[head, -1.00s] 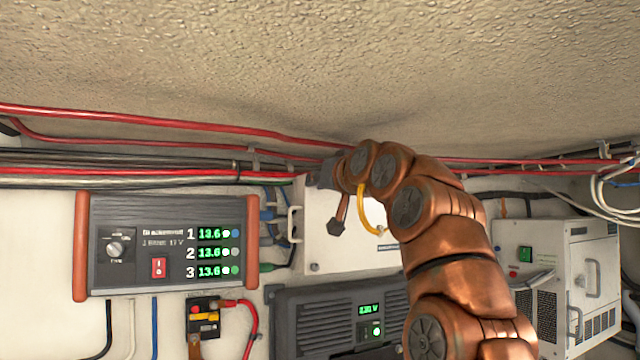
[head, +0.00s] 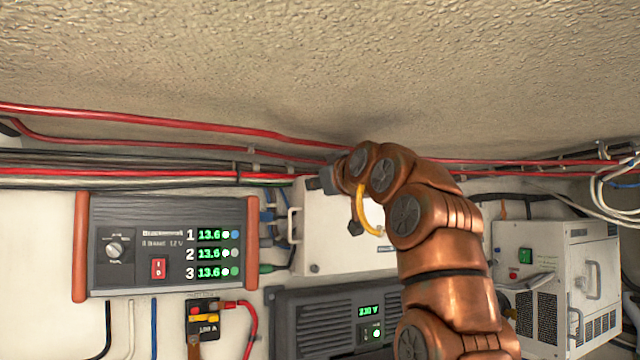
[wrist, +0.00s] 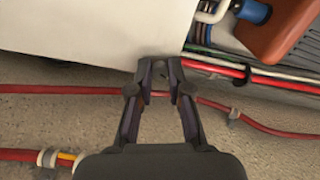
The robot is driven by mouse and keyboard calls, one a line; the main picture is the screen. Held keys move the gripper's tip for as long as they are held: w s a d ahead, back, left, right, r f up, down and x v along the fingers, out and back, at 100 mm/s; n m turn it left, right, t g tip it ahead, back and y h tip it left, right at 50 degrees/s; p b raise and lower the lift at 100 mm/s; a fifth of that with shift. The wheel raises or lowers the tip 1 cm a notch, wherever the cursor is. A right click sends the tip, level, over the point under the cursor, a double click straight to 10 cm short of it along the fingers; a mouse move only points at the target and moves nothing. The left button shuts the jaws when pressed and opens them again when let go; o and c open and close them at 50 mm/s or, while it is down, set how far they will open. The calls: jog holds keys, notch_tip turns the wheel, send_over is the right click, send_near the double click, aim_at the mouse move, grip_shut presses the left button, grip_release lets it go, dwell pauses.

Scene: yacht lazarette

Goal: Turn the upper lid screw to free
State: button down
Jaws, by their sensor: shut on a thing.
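The white box with the lid (head: 335,240) is on the back wall, behind my arm. A small round screw (head: 314,268) shows near its lower left corner. My gripper (head: 330,180) is at the box's upper left corner in the head view. In the wrist view my gripper (wrist: 160,72) has its two dark fingertips close together at the edge of the white box (wrist: 80,30). It is shut on the upper lid screw, which the fingertips mostly hide. How far the screw has turned cannot be seen.
Red cables (head: 180,122) run along the ceiling edge close above my gripper. The charger panel (head: 165,245) is to the left, a dark inverter (head: 325,320) below, and a white unit (head: 560,275) to the right. The ceiling (head: 320,60) is close overhead.

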jog(key=shift+n, duration=2.9)
jog(key=c, duration=1.1)
grip_release()
jog(key=shift+s, duration=0.1)
jog(key=v, duration=0.7)
